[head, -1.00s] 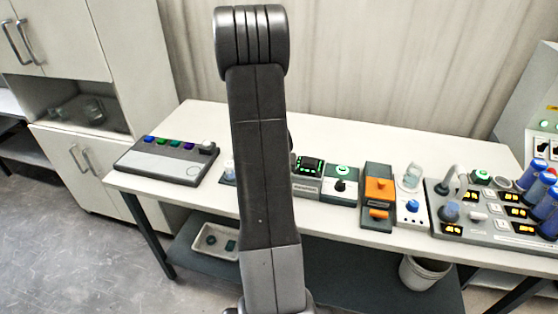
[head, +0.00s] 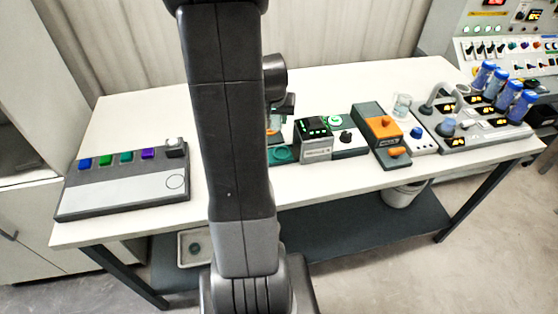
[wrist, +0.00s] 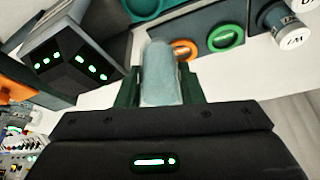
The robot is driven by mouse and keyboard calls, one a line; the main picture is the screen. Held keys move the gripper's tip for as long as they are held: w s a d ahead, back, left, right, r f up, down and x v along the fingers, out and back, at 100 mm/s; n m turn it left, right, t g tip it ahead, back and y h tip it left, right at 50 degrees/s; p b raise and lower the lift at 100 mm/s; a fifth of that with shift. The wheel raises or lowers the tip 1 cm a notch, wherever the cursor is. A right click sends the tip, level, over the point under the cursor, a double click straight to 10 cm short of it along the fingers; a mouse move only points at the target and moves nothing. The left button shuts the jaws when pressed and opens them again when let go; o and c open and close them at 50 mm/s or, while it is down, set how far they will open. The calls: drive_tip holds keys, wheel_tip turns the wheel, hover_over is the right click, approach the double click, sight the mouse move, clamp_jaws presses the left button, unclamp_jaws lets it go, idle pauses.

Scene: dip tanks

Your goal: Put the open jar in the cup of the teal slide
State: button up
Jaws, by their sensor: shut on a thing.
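My gripper (wrist: 159,73) is shut on a pale, translucent jar (wrist: 160,88), its dark green fingers on both sides of it. The jar's far end points toward the top of the wrist view; its mouth is not clear. The teal slide's round cup (wrist: 144,7) is cut off by the top edge there, beyond the jar and apart from it in the picture. In the head view, the teal slide (head: 283,155) lies on the table just right of my arm. My arm mostly hides the gripper and jar there.
In the wrist view, an orange ring (wrist: 184,50) and a green ring (wrist: 226,35) lie near the jar. A dark box with green lights (wrist: 72,62) stands left. In the head view, a button panel (head: 120,185) is left and an orange-topped unit (head: 383,128) right.

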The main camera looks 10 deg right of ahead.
drive_tip(key=s+d, duration=0.1)
drive_tip(key=d, duration=0.1)
hover_over(282, 152)
wheel_tip(282, 152, down, 6)
drive_tip(key=shift+s+r, duration=0.1)
drive_tip(key=shift+m, duration=0.3)
drive_tip(key=shift+f+b, duration=0.7)
drive_tip(key=shift+f, duration=1.35)
drive_tip(key=shift+r, duration=0.1)
drive_tip(key=shift+s+a+f+b, duration=0.1)
drive_tip(key=shift+s+f+b, duration=0.25)
drive_tip(key=shift+f+b, duration=0.4)
drive_tip(key=o, duration=1)
drive_tip(key=shift+s, duration=0.1)
drive_tip(key=shift+r+p, duration=0.6)
drive_tip(key=shift+p, duration=0.2)
drive_tip(key=shift+o, duration=0.4)
drive_tip(key=w+v, duration=0.1)
drive_tip(key=v, duration=1.1)
drive_tip(key=shift+r, duration=0.2)
